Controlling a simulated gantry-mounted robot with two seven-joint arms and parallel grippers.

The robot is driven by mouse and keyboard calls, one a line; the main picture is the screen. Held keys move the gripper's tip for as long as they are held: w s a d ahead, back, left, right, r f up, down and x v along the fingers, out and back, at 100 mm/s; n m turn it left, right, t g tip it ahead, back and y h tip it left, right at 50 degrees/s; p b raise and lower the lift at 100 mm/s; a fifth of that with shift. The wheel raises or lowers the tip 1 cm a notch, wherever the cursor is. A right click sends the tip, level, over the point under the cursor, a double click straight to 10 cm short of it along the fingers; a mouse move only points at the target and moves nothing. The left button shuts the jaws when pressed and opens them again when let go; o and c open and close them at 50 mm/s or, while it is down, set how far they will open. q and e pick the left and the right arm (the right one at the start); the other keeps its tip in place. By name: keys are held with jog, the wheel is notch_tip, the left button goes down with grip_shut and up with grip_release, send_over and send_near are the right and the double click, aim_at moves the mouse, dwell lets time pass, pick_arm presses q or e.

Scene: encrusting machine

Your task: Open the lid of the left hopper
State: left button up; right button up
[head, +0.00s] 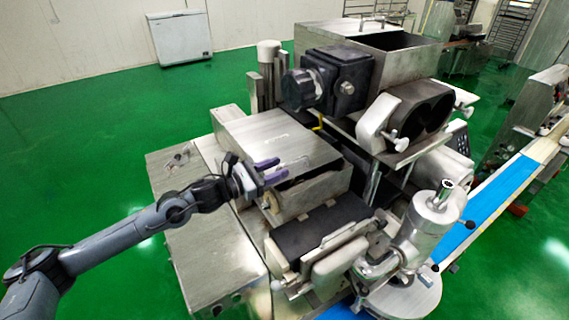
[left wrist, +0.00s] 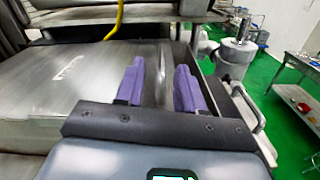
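The left hopper's lid (head: 265,135) is a flat brushed-metal plate with a small logo, lying roughly level on a metal box (head: 312,192) left of the machine's middle. A dark gap shows under its near edge. In the left wrist view the lid (left wrist: 70,80) fills the left side. My left gripper (head: 270,170) is at the lid's near left edge. Its two purple fingers stand apart, and in the left wrist view (left wrist: 160,85) a metal edge of the lid lies in the gap between them. Whether they touch it I cannot tell. My right gripper is not in view.
A taller metal hopper (head: 415,70) stands behind, its dark inside partly showing. A black motor block (head: 340,80) is beyond the lid. A yellow hose (left wrist: 116,18) rises at the lid's far side. A metal cylinder (head: 432,220) and blue conveyor (head: 497,195) are at the right.

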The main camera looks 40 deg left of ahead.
aim_at(284, 165)
pick_arm(q)
jog(key=shift+p+x, duration=0.5)
jog(key=shift+x, duration=1.1)
grip_shut()
